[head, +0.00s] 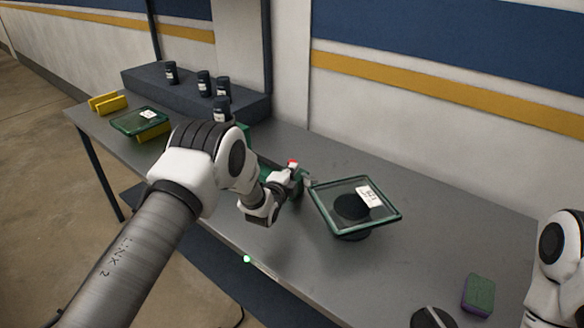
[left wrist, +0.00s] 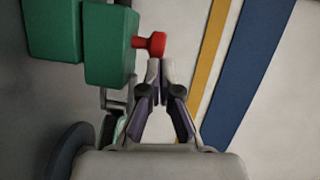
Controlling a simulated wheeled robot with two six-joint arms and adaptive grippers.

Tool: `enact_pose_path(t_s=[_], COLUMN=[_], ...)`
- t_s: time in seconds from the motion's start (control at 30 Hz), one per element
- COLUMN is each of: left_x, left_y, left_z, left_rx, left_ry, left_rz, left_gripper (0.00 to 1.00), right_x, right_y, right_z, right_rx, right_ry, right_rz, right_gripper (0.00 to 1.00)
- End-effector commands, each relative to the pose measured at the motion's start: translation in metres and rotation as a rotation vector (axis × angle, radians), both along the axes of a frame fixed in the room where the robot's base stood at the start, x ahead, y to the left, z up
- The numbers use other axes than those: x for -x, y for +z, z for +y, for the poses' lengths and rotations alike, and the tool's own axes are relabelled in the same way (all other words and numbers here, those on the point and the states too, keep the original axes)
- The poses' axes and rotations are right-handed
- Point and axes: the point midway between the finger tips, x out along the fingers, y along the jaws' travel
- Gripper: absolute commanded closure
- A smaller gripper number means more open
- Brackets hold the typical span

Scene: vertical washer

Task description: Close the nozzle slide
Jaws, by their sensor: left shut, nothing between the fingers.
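The green washer body (head: 268,172) stands on the table, mostly hidden behind my left arm in the head view. Its green blocks (left wrist: 110,45) fill the upper left of the left wrist view. A red knob (left wrist: 152,44) on a short red stem sticks out from the nearer block; it also shows in the head view (head: 292,163). My left gripper (left wrist: 160,66) is shut and empty, its fingertips right beside the red knob; I cannot tell whether they touch it. In the head view the gripper (head: 308,182) is small. My right gripper is out of view.
A glass pane (head: 326,208) rests on a black round stand to the right. A sponge (head: 478,294) and a black disc (head: 432,318) lie at the front right. Dark bottles (head: 204,84) stand around a raised shelf (head: 140,82). Another pane (head: 128,122) and yellow blocks (head: 108,103) sit left.

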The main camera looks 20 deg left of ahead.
Motion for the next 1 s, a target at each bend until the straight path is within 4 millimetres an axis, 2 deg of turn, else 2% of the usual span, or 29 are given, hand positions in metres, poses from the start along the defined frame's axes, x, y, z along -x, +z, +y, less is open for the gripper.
enact_pose_path(t_s=[0.27,0.37,0.5,0.63,1.0], left_x=[-0.001,-0.005,-0.015,-0.021,-0.022], left_y=[-0.002,-0.007,-0.008,-0.004,0.000], left_z=[0.003,0.016,0.043,0.059,0.061], left_rx=[0.000,0.002,0.001,0.000,-0.001], left_ry=[0.000,0.002,0.003,0.000,-0.001], left_rz=[0.000,-0.002,-0.004,-0.001,-0.001], left_gripper=[1.00,1.00,1.00,1.00,1.00], right_x=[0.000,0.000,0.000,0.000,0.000], right_y=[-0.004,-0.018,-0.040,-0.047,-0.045], right_z=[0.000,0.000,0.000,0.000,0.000], right_rx=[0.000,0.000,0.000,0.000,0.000], right_ry=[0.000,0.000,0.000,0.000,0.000], right_rz=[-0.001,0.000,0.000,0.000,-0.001], right_gripper=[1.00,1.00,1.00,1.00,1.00])
